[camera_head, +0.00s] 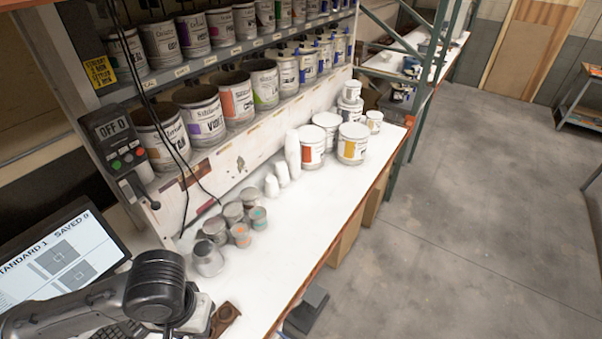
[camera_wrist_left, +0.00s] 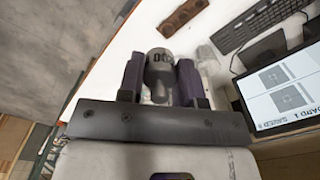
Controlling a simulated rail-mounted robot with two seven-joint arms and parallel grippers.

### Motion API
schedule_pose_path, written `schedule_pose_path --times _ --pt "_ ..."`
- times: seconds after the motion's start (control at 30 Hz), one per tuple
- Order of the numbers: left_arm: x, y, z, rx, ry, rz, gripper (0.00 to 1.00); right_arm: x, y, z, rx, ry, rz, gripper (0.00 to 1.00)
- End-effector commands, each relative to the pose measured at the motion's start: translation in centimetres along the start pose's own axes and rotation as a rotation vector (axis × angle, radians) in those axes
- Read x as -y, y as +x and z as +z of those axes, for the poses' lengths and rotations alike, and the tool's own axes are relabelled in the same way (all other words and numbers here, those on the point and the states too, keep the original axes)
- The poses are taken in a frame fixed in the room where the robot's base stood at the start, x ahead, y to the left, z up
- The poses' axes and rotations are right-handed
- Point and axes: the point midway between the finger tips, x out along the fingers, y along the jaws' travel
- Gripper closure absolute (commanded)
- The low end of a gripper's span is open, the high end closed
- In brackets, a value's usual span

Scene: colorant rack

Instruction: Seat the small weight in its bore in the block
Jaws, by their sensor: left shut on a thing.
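In the left wrist view the small weight (camera_wrist_left: 158,74), a grey metal cylinder with dark markings at its far end, stands between the two dark fingers of my left gripper (camera_wrist_left: 160,82). The gripper is shut on it. The brown block (camera_wrist_left: 184,14) lies on the white bench beyond the weight, apart from it in that picture. Dark bore openings show on the block, but the picture is too small to tell which fits the weight. In the head view the block (camera_head: 226,317) shows at the bottom, partly hidden by my left arm. My right gripper is not in view.
A monitor (camera_wrist_left: 283,92) and a keyboard (camera_wrist_left: 258,22) are right of the gripper in the wrist view. In the head view, grey cups (camera_head: 208,258) and white tubs (camera_head: 352,143) stand along the bench (camera_head: 290,232). Bare bench lies between the cups and front edge.

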Motion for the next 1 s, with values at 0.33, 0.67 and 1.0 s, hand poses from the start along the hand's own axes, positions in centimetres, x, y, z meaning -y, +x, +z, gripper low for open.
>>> schedule_pose_path --times 0.33,0.67,1.0 --pt "0.0 -1.3 -0.8 0.001 -0.002 0.000 1.00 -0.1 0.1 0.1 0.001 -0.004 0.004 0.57" --pt "-0.7 7.5 2.4 0.010 0.009 0.001 1.00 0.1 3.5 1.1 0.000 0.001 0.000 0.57" --pt "2.0 22.8 0.1 0.007 -0.284 -0.004 1.00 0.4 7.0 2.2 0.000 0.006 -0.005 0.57"
